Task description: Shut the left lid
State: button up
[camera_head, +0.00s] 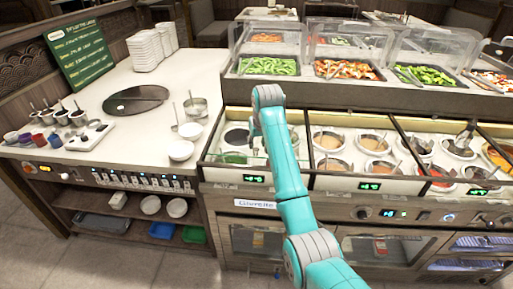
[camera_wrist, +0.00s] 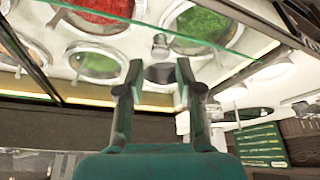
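The left sauce-well section (camera_head: 208,158) is at the left end of the lower counter in the head view. Clear glass with thin edges appears to cover or lean over it; I cannot tell how far its lid is open. In the wrist view a greenish glass edge (camera_wrist: 110,17) crosses above round wells with red and green contents. My gripper (camera_wrist: 160,68) is open, its two fingers apart, with no object clearly held between them. A small metal knob-like piece (camera_wrist: 160,45) shows just beyond the fingertips. In the head view my arm covers part of this section and hides the gripper.
More sauce wells (camera_head: 372,141) with ladles continue to the right, split by dark bars. Clear domed covers (camera_head: 345,42) stand over salad trays behind. The left counter (camera_head: 130,135) holds a black round plate (camera_head: 135,99), white bowls (camera_head: 181,150) and a green menu board (camera_head: 80,52).

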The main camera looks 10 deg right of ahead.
jog(key=v, duration=0.7)
